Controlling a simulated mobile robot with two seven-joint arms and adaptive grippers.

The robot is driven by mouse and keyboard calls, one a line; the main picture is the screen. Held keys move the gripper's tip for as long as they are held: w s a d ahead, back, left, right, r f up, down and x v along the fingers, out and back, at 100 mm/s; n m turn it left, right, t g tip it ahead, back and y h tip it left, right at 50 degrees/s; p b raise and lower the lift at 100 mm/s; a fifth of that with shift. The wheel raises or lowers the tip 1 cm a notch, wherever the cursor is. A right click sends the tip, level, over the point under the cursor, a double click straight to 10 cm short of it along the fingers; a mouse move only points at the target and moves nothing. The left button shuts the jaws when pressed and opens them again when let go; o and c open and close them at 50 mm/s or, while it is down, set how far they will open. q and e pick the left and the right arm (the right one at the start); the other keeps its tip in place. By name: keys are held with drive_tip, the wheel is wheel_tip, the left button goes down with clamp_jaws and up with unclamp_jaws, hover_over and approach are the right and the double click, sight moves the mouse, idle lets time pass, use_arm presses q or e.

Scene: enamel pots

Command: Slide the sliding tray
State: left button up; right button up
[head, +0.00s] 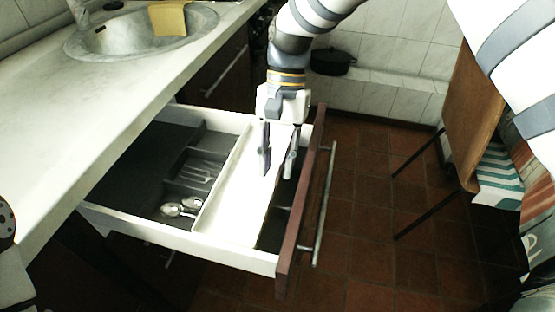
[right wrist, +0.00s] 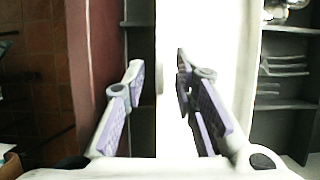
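The sliding tray (head: 228,205) is a long white piece in the open drawer (head: 235,253), lying between the cutlery compartments and the drawer's brown front. It also shows in the right wrist view (right wrist: 222,60). My right gripper (head: 277,170) points down at the tray's side nearest the drawer front. In the right wrist view, the right gripper's fingers (right wrist: 158,80) are apart, with the tray's long edge running between them. One finger is over the white surface, the other over the dark gap. Contact cannot be made out. My left gripper is not in view.
Spoons (head: 181,208) and forks (head: 200,170) lie in the dark compartments left of the tray. A narrow dark gap separates the tray from the drawer front (head: 298,225) with its metal handle (head: 325,205). A counter with a sink (head: 135,38) is at left; a chair (head: 470,110) at right.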

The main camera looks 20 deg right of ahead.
drive_tip(key=v, duration=1.2)
